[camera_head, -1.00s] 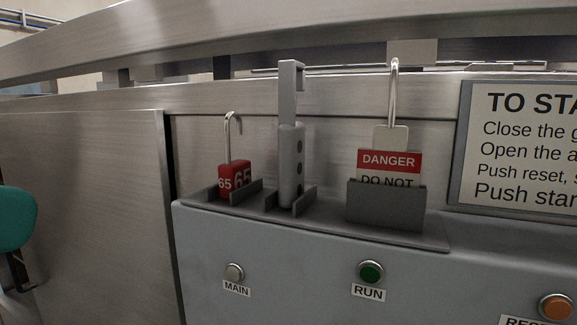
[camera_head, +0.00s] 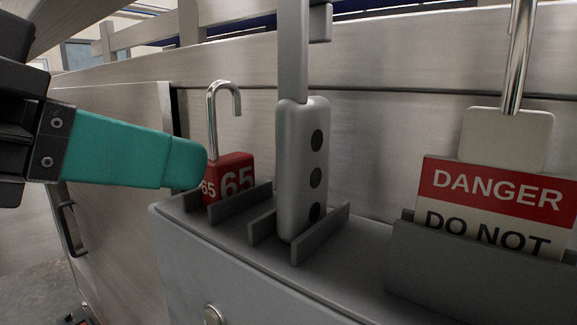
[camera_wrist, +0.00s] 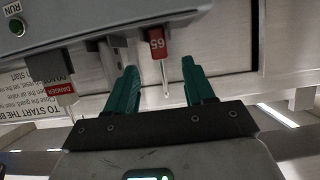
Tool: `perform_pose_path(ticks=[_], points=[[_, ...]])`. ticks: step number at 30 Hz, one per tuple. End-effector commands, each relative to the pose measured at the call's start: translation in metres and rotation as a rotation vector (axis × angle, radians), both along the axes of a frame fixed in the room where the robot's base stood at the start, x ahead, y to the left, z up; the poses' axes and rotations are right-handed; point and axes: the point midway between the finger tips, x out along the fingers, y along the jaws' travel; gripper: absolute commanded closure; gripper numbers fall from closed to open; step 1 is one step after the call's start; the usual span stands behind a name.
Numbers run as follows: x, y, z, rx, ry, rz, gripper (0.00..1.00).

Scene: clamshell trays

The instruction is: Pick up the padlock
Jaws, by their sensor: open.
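The red padlock (camera_head: 231,178) with a white "65" stands in a small grey holder (camera_head: 240,200) on the panel ledge. Its steel shackle is up and open, the short leg free above the body. My gripper (camera_head: 198,163) comes in from the left, its teal finger covering part of the padlock's left side; the other finger is not distinct there. In the wrist view, my gripper (camera_wrist: 160,68) is open, with the shackle between the teal fingers and the padlock body (camera_wrist: 157,42) around and just beyond the tips. Contact cannot be told.
A grey hasp (camera_head: 301,170) stands in its slot just right of the padlock. A red and white danger tag (camera_head: 492,192) sits in a holder further right. A steel wall (camera_head: 370,130) rises close behind. The green RUN button (camera_wrist: 16,27) shows in the wrist view.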

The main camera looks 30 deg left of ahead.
Motion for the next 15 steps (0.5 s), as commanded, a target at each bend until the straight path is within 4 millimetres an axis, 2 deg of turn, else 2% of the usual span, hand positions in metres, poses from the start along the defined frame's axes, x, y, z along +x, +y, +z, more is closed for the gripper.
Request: perform_pose_path(ticks=[5, 12, 15], points=[[0.014, -0.001, -0.005, 0.000, 0.002, -0.001, 0.47], [0.044, -0.003, -0.018, 0.000, 0.001, 0.001, 0.47], [0.049, -0.004, -0.020, 0.000, 0.001, 0.001, 0.47]])
